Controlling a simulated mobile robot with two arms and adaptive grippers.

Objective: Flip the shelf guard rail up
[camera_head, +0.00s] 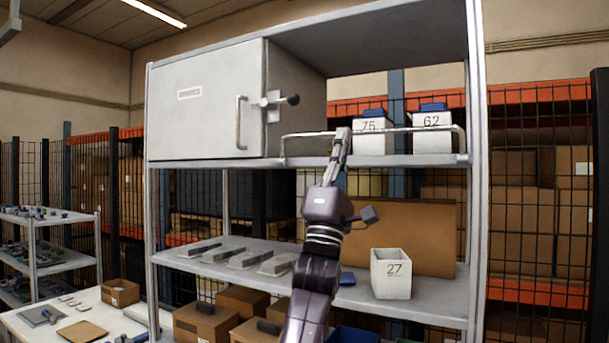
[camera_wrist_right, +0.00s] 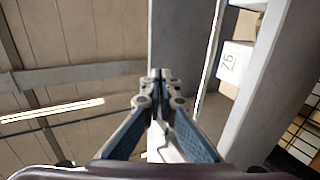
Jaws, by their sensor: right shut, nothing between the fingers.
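The shelf guard rail (camera_head: 400,129) is a thin bent metal bar along the front edge of the upper shelf (camera_head: 400,160). It stands above the shelf edge, in front of two white bins. My right gripper (camera_head: 343,133) reaches up from below to the rail, in front of the left bin. Its fingers are together with nothing between them; whether they touch the rail is unclear. The shut fingertips also show in the right wrist view (camera_wrist_right: 160,75), with a thin bright bar, probably the rail (camera_wrist_right: 211,55), to their right. My left gripper is out of view.
A grey cabinet (camera_head: 205,105) with a handle and a dark-knobbed latch (camera_head: 280,99) is left of the rail. Bins 75 (camera_head: 373,140) and 62 (camera_head: 433,137) stand behind the rail.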

